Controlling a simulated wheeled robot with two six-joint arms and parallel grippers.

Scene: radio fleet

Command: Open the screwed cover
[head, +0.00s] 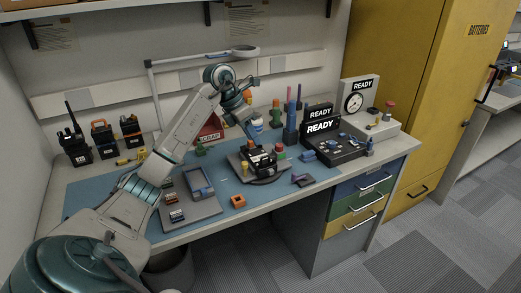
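My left arm reaches in from the left, and its gripper (249,137) points down just above a dark device (262,158). The device looks like a radio and sits on a grey stand with a round dark base in the middle of the bench. The gripper's fingers are small and dark against the device, so I cannot tell whether they are open, shut or touching it. A screwed cover and its screws are too small to make out. My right gripper is not in view.
A blue mat (230,192) covers the bench front. A grey tray (199,185) and orange block (238,201) lie on it. Black READY units (333,147) and a gauge box (358,102) stand right. A red SCRAP bin (210,130) is behind. Radios (76,146) stand at left.

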